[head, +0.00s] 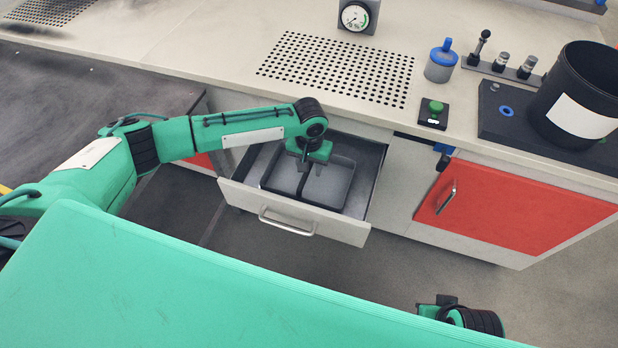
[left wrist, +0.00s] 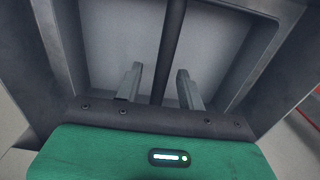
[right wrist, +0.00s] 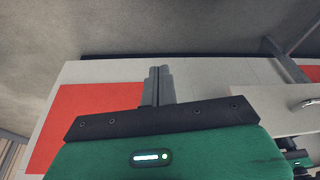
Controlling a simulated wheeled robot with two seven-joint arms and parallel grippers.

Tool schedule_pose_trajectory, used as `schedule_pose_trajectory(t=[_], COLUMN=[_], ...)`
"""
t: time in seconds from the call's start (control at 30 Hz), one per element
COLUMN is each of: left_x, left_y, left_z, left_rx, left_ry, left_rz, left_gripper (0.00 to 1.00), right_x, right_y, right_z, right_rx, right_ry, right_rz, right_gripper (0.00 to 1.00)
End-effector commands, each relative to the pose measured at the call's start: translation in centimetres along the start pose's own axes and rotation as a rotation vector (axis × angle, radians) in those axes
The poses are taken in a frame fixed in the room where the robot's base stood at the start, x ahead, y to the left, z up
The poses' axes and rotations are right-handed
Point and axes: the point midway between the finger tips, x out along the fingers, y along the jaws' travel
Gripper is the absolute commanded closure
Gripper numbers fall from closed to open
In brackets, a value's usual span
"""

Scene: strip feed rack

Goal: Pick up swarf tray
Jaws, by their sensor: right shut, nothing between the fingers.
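The swarf tray (head: 328,188), dark grey with two compartments and a divider between them, sits in the open drawer (head: 290,222). My left gripper (head: 303,162) points down over the tray's middle. In the left wrist view my left gripper (left wrist: 158,86) is open, one finger on each side of the tray's divider (left wrist: 171,45), with gaps showing beside the divider. Its exact height against the divider is hard to tell. My right gripper (right wrist: 157,85) is shut and empty, away from the tray, pointing towards the cabinet; its wrist shows at the head view's bottom edge.
The drawer has a bar handle (head: 287,222). A red cabinet door (head: 515,210) is to its right. On the worktop (head: 220,60) above stand a blue-capped jar (head: 440,65), a green button box (head: 433,113) and a black bucket (head: 580,95). Floor in front of the drawer is clear.

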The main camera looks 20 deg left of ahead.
Motion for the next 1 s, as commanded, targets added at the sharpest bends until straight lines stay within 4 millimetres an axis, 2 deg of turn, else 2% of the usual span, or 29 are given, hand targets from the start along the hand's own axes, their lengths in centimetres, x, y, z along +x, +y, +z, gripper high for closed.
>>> schedule_pose_trajectory(t=[0.03,0.17,0.43,0.47,0.6,0.67,1.0], left_x=[1.0,2.4,2.6,2.6,2.6,2.6,2.4], left_y=[-0.1,0.0,0.0,0.0,-0.1,-0.1,0.0], left_z=[0.1,0.1,0.1,0.1,0.1,0.1,0.0], left_rx=[-0.001,0.000,-0.001,0.000,0.000,0.000,0.000], left_ry=[-0.001,-0.001,0.000,0.000,0.000,0.000,0.001], left_rz=[-0.002,-0.001,0.000,0.000,0.000,0.000,0.000], left_gripper=[0.61,0.61,0.61,0.63,0.90,1.00,1.00], right_x=[-0.1,-1.2,-1.7,-1.7,-1.6,-1.6,-1.6], right_y=[0.0,0.0,0.1,0.1,0.1,0.1,0.1], right_z=[0.0,-0.2,-0.3,-0.3,-0.2,-0.2,-0.3], right_rx=[-0.001,-0.001,0.000,0.000,0.000,0.000,0.000], right_ry=[0.005,0.014,0.022,0.021,0.018,0.018,0.019], right_rz=[0.000,0.000,0.002,0.002,0.002,0.002,0.002], right_gripper=[1.00,1.00,1.00,1.00,1.00,1.00,1.00])
